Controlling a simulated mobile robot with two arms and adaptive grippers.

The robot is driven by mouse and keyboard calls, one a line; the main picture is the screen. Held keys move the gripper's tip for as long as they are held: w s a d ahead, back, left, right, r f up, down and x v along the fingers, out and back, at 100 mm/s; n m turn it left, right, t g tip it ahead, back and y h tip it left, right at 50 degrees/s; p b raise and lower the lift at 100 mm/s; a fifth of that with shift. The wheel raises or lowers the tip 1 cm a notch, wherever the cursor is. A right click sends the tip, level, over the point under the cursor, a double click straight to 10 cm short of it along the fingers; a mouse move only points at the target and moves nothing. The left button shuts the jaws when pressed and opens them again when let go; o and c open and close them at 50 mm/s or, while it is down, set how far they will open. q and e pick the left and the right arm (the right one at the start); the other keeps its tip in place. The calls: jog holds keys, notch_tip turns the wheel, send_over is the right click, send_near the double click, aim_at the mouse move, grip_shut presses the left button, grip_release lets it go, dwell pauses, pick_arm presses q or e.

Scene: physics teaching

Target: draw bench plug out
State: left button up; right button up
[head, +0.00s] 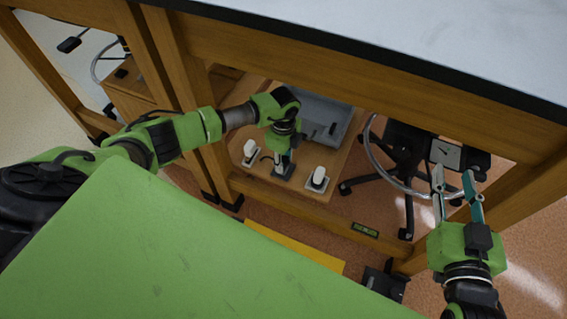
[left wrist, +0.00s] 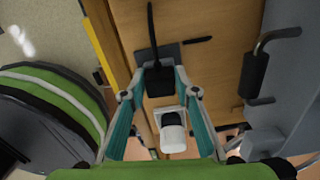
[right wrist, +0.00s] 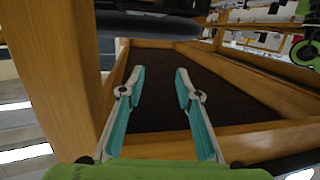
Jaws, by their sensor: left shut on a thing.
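The black bench plug (left wrist: 160,82) shows in the left wrist view with a dark cord rising from it. It lies between the fingertips of my left gripper (left wrist: 161,78), which is shut on it. A dark plate (left wrist: 172,52) lies behind the plug; whether the plug is seated there cannot be told. In the head view my left gripper (head: 284,165) points down at the wooden board, between two white blocks (head: 250,150) (head: 318,178), and mostly hides the plug. My right gripper (head: 452,176) is open and empty at the right; its spread fingers also show in the right wrist view (right wrist: 160,74).
A grey box (head: 322,118) stands on the wooden board (head: 268,182) behind my left gripper. Bench legs and rails (head: 300,205) frame the space. A dark wheeled stool (head: 405,145) stands near my right gripper. A yellow strip (head: 290,244) lies in front.

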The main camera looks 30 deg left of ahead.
pick_arm(q)
jog(key=shift+r, duration=0.1)
pick_arm(e)
jog(key=shift+s+d+f+g, duration=0.1)
jog(key=shift+f+g, duration=0.15)
jog(key=shift+f, duration=0.15)
jog(key=shift+s+d+f+g, duration=0.1)
jog(key=shift+f+g, duration=0.15)
jog(key=shift+f, duration=0.1)
jog(key=shift+s+f, duration=0.1)
jog(key=shift+f, duration=0.15)
pick_arm(q)
jog(key=shift+r, duration=0.1)
pick_arm(e)
jog(key=shift+s+f, duration=0.1)
jog(key=shift+f, duration=0.2)
pick_arm(q)
jog(key=shift+p, duration=0.3)
pick_arm(e)
jog(key=shift+s+d+f+g+h, duration=0.1)
jog(key=shift+f+g+h, duration=0.05)
jog(key=shift+g+h, duration=0.15)
